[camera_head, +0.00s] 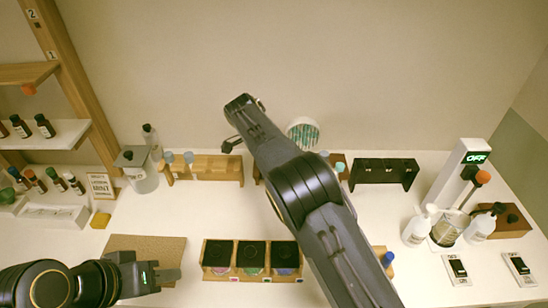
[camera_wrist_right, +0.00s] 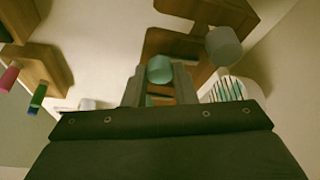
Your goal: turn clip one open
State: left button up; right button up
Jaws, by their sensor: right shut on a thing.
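My right gripper (camera_wrist_right: 160,88) is shut on a small piece with a round teal end (camera_wrist_right: 160,69), in front of a wooden rack (camera_wrist_right: 195,12). In the head view my right arm covers this gripper and what it holds. I cannot make out which piece is clip one, nor whether it is turned. Teal-capped pieces (camera_head: 340,167) stand at a wooden rack just right of the arm. My left gripper (camera_head: 166,277) is low at the left, away from the racks; its finger gap cannot be made out.
A round white holder with teal stripes (camera_head: 303,132) is close behind my right arm. A wooden rack (camera_head: 217,167) stands to its left and a dark rack (camera_head: 385,172) to its right. A tray of dark-topped jars (camera_head: 251,257) stands in front. White bottles (camera_head: 417,230) stand at right.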

jog(key=shift+m, duration=0.6)
jog(key=o, duration=1)
jog(key=shift+a+r, duration=0.1)
jog(key=shift+a+r, duration=0.15)
jog(key=shift+r, duration=0.2)
jog(key=v, duration=0.7)
jog(key=shift+w, duration=0.1)
